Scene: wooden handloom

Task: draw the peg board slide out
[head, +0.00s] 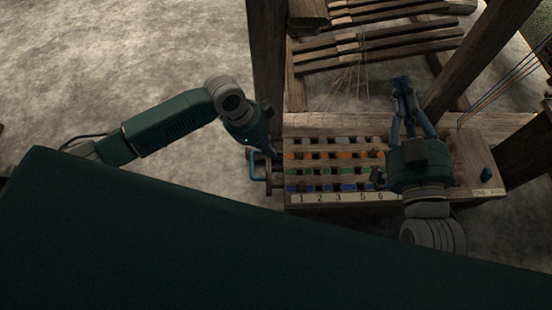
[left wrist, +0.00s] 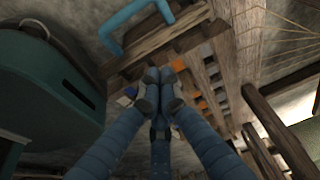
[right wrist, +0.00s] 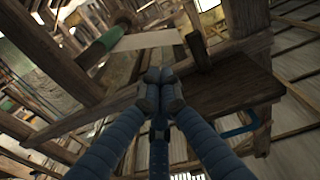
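The peg board (head: 335,198) is a wooden block with rows of square holes, coloured pegs and a numbered strip. A blue U-shaped handle (head: 255,167) sticks out at its left end; it also shows at the top of the left wrist view (left wrist: 120,35). My left gripper (head: 264,143) is just above the handle in the head view. Its fingertips are together in the left wrist view (left wrist: 160,88), with the handle apart from them. My right gripper (head: 402,84) is above the right half of the board, covering some of it. Its fingertips are together and empty in the right wrist view (right wrist: 160,88).
Loom posts rise behind the board, one at the left (head: 268,65) and one slanting at the right (head: 478,65). Wooden slats (head: 385,45) and loose threads lie behind. A blue knob (head: 486,174) sits at the board's right end. Bare floor is left of the handle.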

